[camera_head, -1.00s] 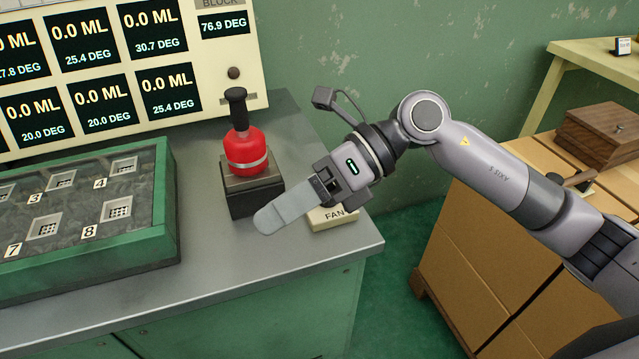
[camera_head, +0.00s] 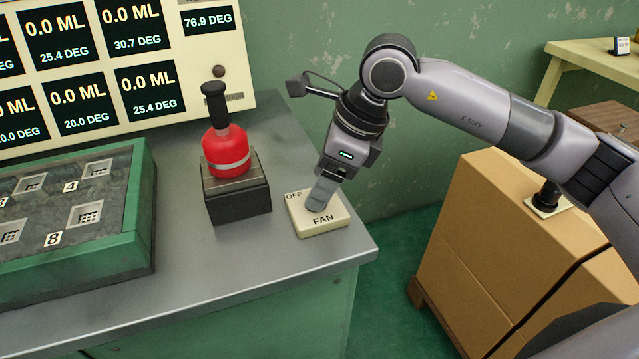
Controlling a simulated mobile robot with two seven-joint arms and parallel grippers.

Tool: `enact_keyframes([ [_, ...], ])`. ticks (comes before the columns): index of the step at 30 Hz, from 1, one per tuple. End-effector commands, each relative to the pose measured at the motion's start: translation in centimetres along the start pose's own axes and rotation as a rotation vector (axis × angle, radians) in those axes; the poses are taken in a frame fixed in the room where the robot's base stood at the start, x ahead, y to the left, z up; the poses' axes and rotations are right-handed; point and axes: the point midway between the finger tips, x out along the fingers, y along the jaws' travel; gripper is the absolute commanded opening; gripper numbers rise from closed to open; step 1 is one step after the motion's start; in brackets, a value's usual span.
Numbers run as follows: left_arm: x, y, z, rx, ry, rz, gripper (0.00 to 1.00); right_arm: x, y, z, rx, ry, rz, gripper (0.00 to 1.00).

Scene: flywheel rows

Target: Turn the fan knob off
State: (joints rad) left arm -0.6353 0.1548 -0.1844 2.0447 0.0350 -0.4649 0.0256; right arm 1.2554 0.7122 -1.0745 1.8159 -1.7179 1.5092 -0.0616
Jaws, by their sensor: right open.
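The cream fan switch box (camera_head: 332,222), marked "FAN" at the front and "OFF" at its left corner, sits near the right end of the grey bench. My right gripper (camera_head: 320,197) points down over the middle of the box, with its fingertips at the top of it. My left gripper is not in view.
A red bottle (camera_head: 227,152) with a black top stands on a dark block (camera_head: 239,200) left of the box. A green-framed tray (camera_head: 140,205) lies farther left, below a display panel (camera_head: 222,85). Cardboard boxes (camera_head: 490,240) stand right of the bench.

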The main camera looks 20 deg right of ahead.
Motion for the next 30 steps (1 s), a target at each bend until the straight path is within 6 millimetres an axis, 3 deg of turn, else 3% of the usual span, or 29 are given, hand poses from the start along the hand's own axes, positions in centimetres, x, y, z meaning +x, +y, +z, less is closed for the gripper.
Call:
enact_keyframes([
  [4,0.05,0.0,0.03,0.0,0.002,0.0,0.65,1.21,0.05,-0.01,-0.001,0.0,0.001,0.66],
  [12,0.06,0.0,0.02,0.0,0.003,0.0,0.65,1.38,0.03,0.01,0.0,-0.001,0.001,0.66],
  [18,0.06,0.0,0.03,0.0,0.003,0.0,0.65,1.35,0.04,0.02,0.0,-0.001,0.001,0.1],
  [30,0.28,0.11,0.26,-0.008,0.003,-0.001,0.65,1.39,-0.04,0.02,-0.057,-0.002,0.025,0.1],
])
